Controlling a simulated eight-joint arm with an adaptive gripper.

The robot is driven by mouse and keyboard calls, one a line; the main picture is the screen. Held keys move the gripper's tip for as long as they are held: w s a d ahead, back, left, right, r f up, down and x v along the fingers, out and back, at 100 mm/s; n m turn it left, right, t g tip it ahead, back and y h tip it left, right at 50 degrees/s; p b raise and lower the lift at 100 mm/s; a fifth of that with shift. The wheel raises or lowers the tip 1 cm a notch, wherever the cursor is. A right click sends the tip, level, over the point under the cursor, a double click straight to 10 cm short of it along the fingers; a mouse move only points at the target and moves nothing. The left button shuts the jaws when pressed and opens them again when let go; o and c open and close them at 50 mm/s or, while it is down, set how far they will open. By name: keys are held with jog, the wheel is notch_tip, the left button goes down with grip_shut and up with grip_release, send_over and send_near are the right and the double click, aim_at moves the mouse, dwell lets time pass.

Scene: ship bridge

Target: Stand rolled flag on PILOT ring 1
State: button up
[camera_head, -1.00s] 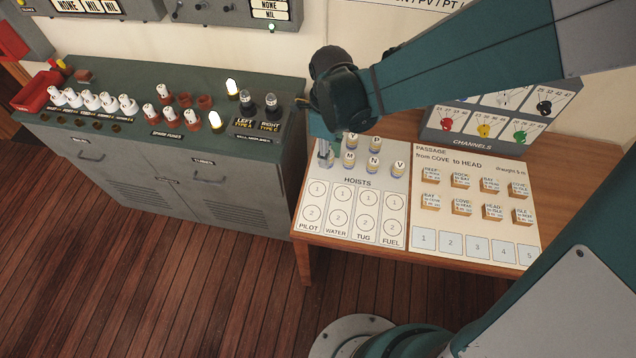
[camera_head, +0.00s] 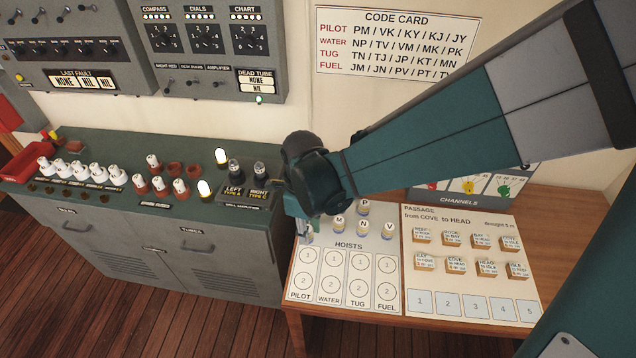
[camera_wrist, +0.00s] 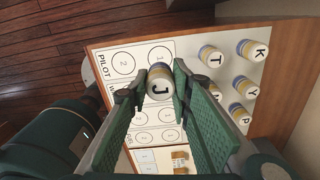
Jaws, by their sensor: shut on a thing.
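My gripper (camera_wrist: 160,90) is shut on a rolled flag with a J on its pale top (camera_wrist: 159,90). In the wrist view the flag sits between both fingers and hides part of the board below. PILOT ring 1 (camera_wrist: 160,52) shows just above the flag there, empty; PILOT ring 2 (camera_wrist: 123,63) is also empty. In the head view my gripper (camera_head: 304,236) is over the back left of the hoists board, just behind PILOT ring 1 (camera_head: 308,257). The held flag is hard to make out there. I cannot tell its height above the board.
T (camera_wrist: 210,56) and K (camera_wrist: 250,50) stand near the gripper. A passage board (camera_head: 450,285) lies right; a green-topped cabinet (camera_head: 130,205) stands left.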

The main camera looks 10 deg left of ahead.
jog(key=shift+f, duration=2.35)
jog(key=shift+f+b, duration=0.35)
jog(key=shift+f, duration=1.75)
jog(key=shift+f, duration=0.2)
jog(key=o, duration=0.8)
jog(key=shift+r, duration=0.25)
jog(key=shift+r+p, duration=0.5)
jog(key=shift+r, duration=5.45)
